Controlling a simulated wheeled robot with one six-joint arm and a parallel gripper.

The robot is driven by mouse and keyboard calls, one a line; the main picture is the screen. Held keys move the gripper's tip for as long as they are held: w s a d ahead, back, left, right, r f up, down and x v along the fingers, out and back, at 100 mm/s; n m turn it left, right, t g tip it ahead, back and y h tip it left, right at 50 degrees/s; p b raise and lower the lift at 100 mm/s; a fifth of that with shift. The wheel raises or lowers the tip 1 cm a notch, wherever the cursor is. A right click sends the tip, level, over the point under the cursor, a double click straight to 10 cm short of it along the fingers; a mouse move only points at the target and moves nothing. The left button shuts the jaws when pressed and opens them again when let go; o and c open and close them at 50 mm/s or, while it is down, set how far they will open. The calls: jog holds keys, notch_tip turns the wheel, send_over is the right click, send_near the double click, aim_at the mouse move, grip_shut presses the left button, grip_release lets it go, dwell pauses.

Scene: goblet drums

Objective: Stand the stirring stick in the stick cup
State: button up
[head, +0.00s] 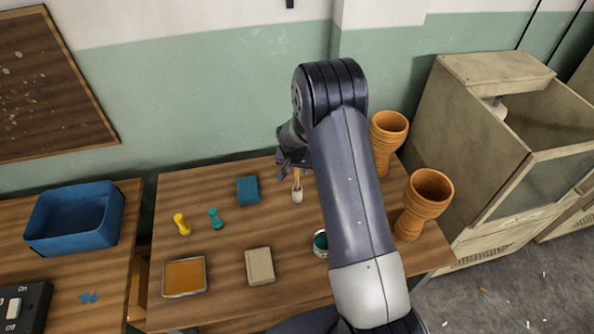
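A small pale cup (297,196), which looks like the stick cup, stands on the wooden table behind the middle, just left of my arm. A thin light-brown stick (297,178), likely the stirring stick, shows upright at the cup's mouth. Its lower end seems to be inside or right at the cup; I cannot tell which. My gripper (291,163) is directly above the cup, at the stick's upper end. The fingers are small and dark, partly hidden by my wrist, so I cannot tell whether they are closed on the stick.
Two orange-brown goblet drums (388,140) (424,203) stand at the table's right. A teal-filled can (320,243), beige block (259,266), orange pad (185,277), blue block (248,190), and yellow (181,224) and teal (215,219) pegs lie around. A blue bin (75,217) is left.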

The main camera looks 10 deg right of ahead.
jog(key=b+v, duration=0.1)
jog(key=v, duration=0.9)
jog(key=p+x, duration=0.1)
jog(key=x, duration=1.1)
jog(key=shift+f, duration=0.15)
jog(key=shift+r, duration=0.2)
